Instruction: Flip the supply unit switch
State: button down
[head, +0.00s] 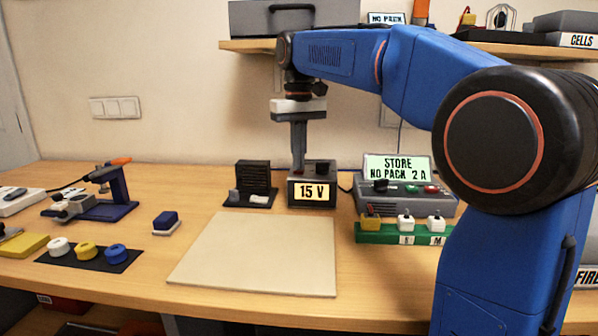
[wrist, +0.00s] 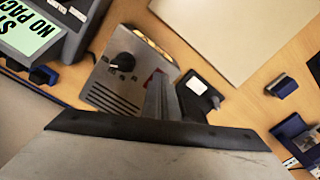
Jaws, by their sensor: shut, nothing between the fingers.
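The supply unit (head: 312,194) is a small dark grey box with a lit "15 V" label, standing on the table behind the pale mat. In the wrist view the supply unit (wrist: 117,88) shows a black knob and slots on its top. A red switch (wrist: 154,76) is partly hidden behind my fingers. My gripper (head: 298,164) points straight down with its fingertips at the left part of the unit's top. It is shut and empty. In the wrist view my gripper (wrist: 161,84) covers part of the switch. I cannot tell whether the fingers touch it or which way it is set.
A grey device (head: 405,196) with a display reading "STORE NO PACK 2 A" stands to the right, behind a green strip (head: 385,234) with several terminals. A black finned block (head: 252,178) stands close left. The pale mat (head: 258,255) in front is bare.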

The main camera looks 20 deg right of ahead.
jog(key=shift+f, duration=0.25)
jog(key=shift+r, duration=0.1)
notch_tip(320, 180, up, 7)
dwell(1.2)
